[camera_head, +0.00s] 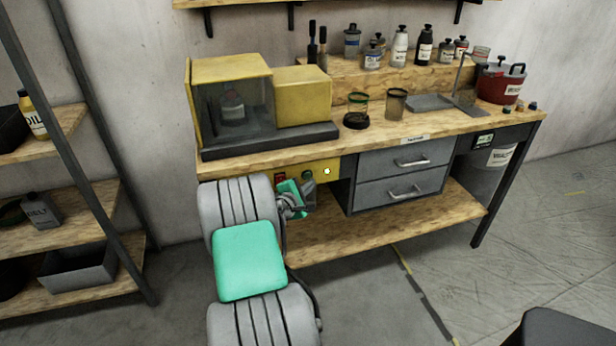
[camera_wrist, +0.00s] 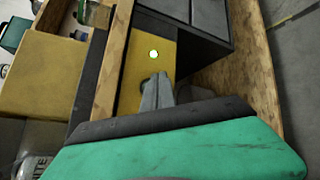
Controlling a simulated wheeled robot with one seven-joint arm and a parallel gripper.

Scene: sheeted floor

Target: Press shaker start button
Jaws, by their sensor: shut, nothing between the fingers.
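The yellow shaker (camera_head: 232,70) with a clear-fronted chamber stands on the left of the workbench, with a bottle (camera_head: 232,105) inside. A yellow panel (camera_head: 345,166) sits under the bench's front edge below it. A round, bright, pale button (camera_head: 327,171) is on this panel; it also shows in the wrist view (camera_wrist: 153,54). A small red part (camera_head: 280,178) shows on the panel left of my gripper. My gripper (camera_head: 309,181) is shut and empty, just left of the pale button in the head view. In the wrist view its fingertips (camera_wrist: 157,82) point toward the button, apparently apart from it.
Grey drawers (camera_head: 405,172) are right of the panel, under the wooden benchtop (camera_head: 400,125). A lower shelf (camera_head: 390,222) runs beneath. Jars, bottles and a red pot (camera_head: 500,83) stand on the bench. A shelving rack (camera_head: 75,210) is at the left. Floor in front is open.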

